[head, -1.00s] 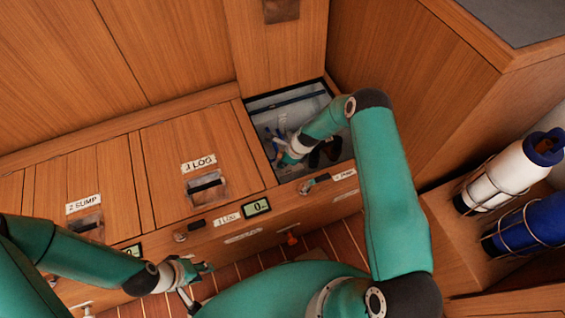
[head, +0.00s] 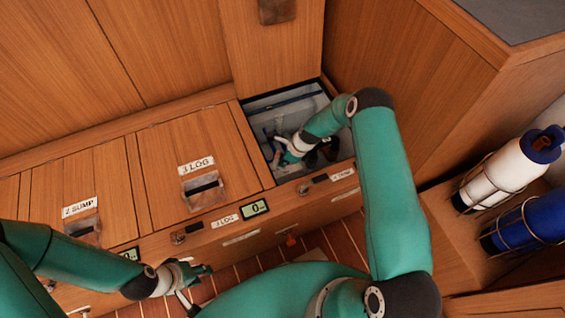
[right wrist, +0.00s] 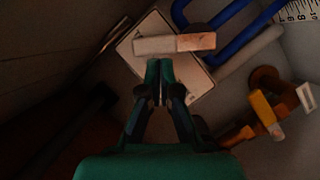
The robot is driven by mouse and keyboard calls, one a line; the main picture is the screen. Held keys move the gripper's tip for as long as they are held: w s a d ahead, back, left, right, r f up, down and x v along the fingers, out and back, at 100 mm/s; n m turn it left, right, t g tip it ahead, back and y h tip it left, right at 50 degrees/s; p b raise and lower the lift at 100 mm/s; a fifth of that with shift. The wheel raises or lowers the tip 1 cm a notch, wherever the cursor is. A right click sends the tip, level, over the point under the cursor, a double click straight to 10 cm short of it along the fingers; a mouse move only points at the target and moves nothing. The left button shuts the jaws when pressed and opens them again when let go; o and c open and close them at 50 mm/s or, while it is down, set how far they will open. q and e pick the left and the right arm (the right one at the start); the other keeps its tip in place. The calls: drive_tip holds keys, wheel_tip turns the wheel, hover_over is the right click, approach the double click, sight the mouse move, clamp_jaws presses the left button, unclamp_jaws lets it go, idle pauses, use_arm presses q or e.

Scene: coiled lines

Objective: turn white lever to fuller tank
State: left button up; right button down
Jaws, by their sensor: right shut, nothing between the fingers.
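In the right wrist view a pale lever (right wrist: 155,46), white on its left part and pinkish at its right end (right wrist: 197,42), lies across a light plate (right wrist: 190,78). My right gripper (right wrist: 160,70) is shut and empty, its tips just below the lever; I cannot tell whether they touch it. In the head view my right gripper (head: 284,160) is down inside the open compartment (head: 290,105), and the lever is too small to make out there. My left gripper (head: 197,284) is open and empty above the floor in front of the lockers.
Blue pipes (right wrist: 235,35) and a ruled scale (right wrist: 298,10) are at the wrist view's upper right, orange and yellow fittings (right wrist: 265,108) at right. Closed wooden lids (head: 195,145) and a small display (head: 255,208) are left of the compartment.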

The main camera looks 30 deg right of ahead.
drive_tip(key=s+a+p+v, duration=0.1)
drive_tip(key=p+v, duration=0.6)
drive_tip(key=v, duration=0.3)
drive_tip(key=shift+n, duration=0.3)
drive_tip(key=b+x, duration=0.3)
drive_tip(key=b, duration=0.1)
drive_tip(key=b+x, duration=0.4)
drive_tip(key=b, duration=0.1)
drive_tip(key=d+b+x, duration=0.1)
drive_tip(key=b+x, duration=0.3)
drive_tip(key=shift+w, duration=0.1)
